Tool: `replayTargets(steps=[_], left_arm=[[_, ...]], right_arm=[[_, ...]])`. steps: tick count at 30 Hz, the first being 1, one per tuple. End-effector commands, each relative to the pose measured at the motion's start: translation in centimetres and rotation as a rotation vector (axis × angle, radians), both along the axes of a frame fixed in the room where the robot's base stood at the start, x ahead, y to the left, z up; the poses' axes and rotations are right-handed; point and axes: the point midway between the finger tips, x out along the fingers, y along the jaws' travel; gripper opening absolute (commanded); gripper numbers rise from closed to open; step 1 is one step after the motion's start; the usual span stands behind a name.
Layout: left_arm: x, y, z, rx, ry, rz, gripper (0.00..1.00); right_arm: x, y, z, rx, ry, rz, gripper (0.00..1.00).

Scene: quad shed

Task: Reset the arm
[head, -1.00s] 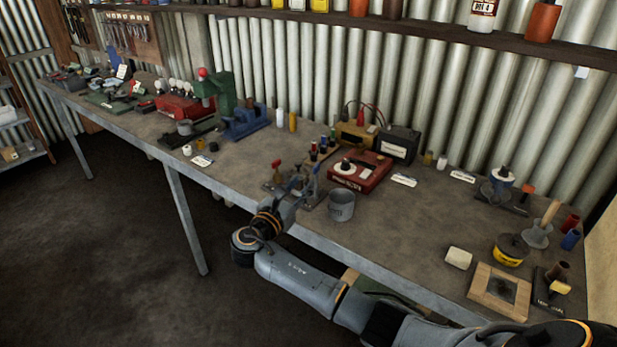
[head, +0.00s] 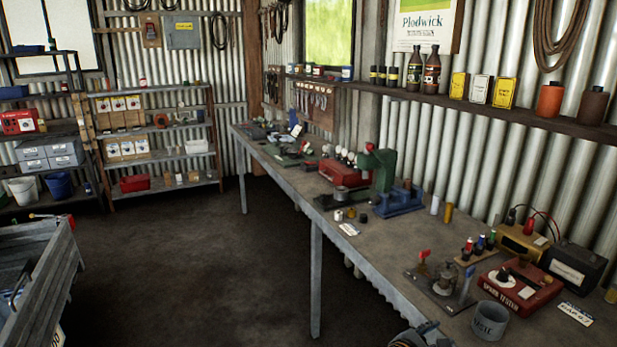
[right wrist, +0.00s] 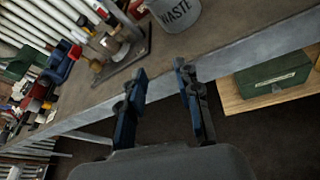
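My right gripper (head: 428,334) shows only in part at the bottom edge of the head view, in front of the bench's front edge. In the right wrist view its two dark blue fingers (right wrist: 160,82) stand apart with nothing between them. Past the fingertips are the bench edge, a small metal fixture (right wrist: 118,48) on a plate and a grey WASTE can (right wrist: 176,14). The fixture (head: 445,282) and the can (head: 490,322) also show in the head view. The fingers look clear of both. My left gripper is in neither view now.
The long workbench (head: 385,250) runs back along the corrugated wall. It holds a red spark tester (head: 520,288) and a blue vise (head: 398,200). A grey slatted-sided container (head: 45,270) stands at left, shelves (head: 150,140) behind. The dark floor between is open.

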Motion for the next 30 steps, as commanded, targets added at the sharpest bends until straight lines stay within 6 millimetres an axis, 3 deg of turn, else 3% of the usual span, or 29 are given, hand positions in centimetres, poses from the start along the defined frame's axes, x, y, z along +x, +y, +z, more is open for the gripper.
replayTargets(steps=[1, 3, 6, 9, 12, 21, 28, 30], left_arm=[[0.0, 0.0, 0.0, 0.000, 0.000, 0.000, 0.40], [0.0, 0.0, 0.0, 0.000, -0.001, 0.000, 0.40], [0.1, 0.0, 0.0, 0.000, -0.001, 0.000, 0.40], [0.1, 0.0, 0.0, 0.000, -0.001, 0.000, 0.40], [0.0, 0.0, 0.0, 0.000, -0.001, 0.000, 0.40], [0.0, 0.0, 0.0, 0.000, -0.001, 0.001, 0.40], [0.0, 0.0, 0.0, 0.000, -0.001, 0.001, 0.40], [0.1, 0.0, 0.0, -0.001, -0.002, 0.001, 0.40]], right_arm=[[-2.9, 0.9, -3.2, 0.173, -0.034, -0.030, 0.33], [-6.9, 2.2, -6.6, 0.430, -0.105, -0.110, 0.33], [-12.9, 4.1, -10.1, 0.770, -0.198, -0.280, 0.33], [-17.7, 5.7, -11.5, 1.021, -0.277, -0.459, 0.33], [-21.2, 6.9, -11.9, 1.187, -0.331, -0.612, 0.33], [-28.3, 9.2, -10.9, 1.475, -0.439, -0.970, 0.33], [-32.1, 10.4, -9.3, 1.601, -0.497, -1.192, 0.33], [-31.7, 10.5, -10.6, 1.598, -0.494, -1.200, 0.33]])
